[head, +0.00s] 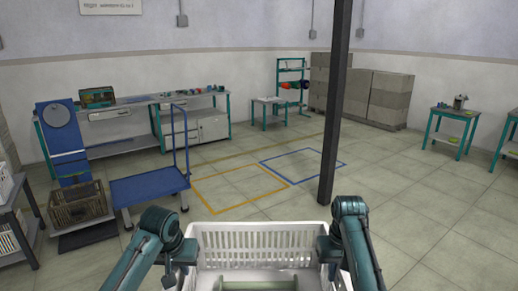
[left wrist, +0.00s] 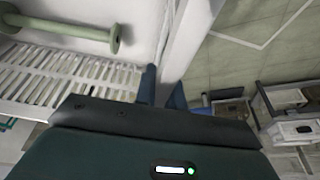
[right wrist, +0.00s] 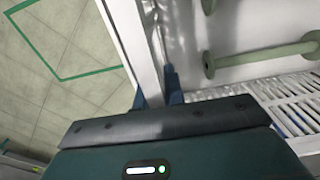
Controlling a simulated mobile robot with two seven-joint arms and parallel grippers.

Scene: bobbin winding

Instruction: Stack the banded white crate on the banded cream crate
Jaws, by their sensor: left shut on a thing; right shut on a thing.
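A white slatted crate (head: 262,236) is in front of me at the bottom of the head view, with pale green bobbins (head: 250,283) inside. My left gripper (head: 187,252) is shut on its left wall; the wall shows between the fingers in the left wrist view (left wrist: 163,90). My right gripper (head: 329,246) is shut on its right wall, also seen in the right wrist view (right wrist: 156,90). The crate is held off the floor and looks about level. No band shows on it. Pale crates stand on a grey rack at far left, one upper (head: 7,183), one lower (head: 8,239); I cannot tell whether either is the banded cream crate.
A brown crate (head: 78,207) sits left, near the rack (head: 33,226). A blue cart (head: 148,187) stands beside it, before a long workbench (head: 150,101). A dark post (head: 335,110) rises ahead. Floor with orange (head: 240,190) and blue (head: 303,164) outlines is clear; open floor lies right.

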